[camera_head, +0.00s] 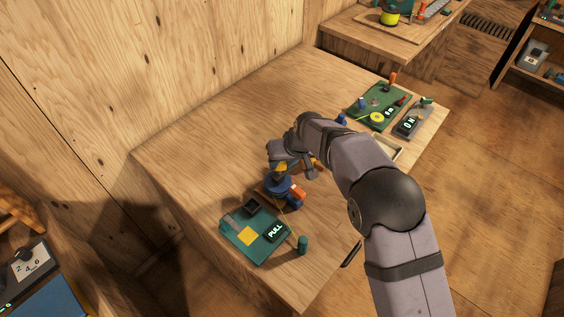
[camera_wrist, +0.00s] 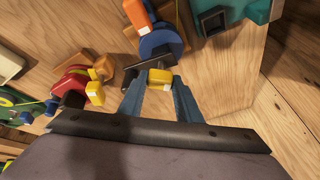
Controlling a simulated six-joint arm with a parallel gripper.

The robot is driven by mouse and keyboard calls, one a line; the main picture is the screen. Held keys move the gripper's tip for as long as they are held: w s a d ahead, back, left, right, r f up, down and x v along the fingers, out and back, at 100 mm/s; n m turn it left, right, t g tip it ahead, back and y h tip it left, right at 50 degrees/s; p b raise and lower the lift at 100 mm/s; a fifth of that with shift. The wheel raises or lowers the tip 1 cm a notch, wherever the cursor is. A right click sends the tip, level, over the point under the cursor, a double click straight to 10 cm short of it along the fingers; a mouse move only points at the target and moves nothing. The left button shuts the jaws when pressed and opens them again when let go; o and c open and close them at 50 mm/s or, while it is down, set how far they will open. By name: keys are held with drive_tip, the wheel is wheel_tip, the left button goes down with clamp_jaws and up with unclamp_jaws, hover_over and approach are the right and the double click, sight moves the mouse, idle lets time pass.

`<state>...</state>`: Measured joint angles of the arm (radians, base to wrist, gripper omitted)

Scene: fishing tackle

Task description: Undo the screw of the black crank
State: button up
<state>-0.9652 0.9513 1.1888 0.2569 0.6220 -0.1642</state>
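A blue reel (camera_wrist: 162,40) stands on a wooden mount in the wrist view, and it also shows below my gripper in the head view (camera_head: 278,186). The black crank (camera_wrist: 116,74) sticks out from its near side as a dark bar. A yellow screw (camera_wrist: 160,77) with a pale mark sits at the crank's end nearest me. My gripper (camera_wrist: 160,82) has one blue finger on each side of this screw, with little or no gap visible. Whether the fingers press on it is unclear.
A red reel (camera_wrist: 72,82) with a yellow piece stands left in the wrist view. A green board (camera_head: 240,238) with a PULL sign (camera_head: 275,231) lies near the table's front edge; another green board (camera_head: 388,98) lies at the far right. The table's left part is clear.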

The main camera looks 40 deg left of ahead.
drive_tip(key=shift+f+b, duration=0.2)
drive_tip(key=shift+b, duration=0.35)
drive_tip(key=shift+r+n+b, duration=0.1)
drive_tip(key=shift+n+b, duration=0.3)
drive_tip(key=shift+b, duration=0.1)
drive_tip(key=shift+r, duration=0.15)
drive_tip(key=o, duration=1)
drive_tip(key=shift+o, duration=0.2)
drive_tip(key=b+v, duration=0.2)
drive_tip(key=v, duration=0.5)
drive_tip(key=shift+d+b, duration=0.25)
drive_tip(key=shift+b, duration=0.05)
drive_tip(key=shift+w+r, duration=0.1)
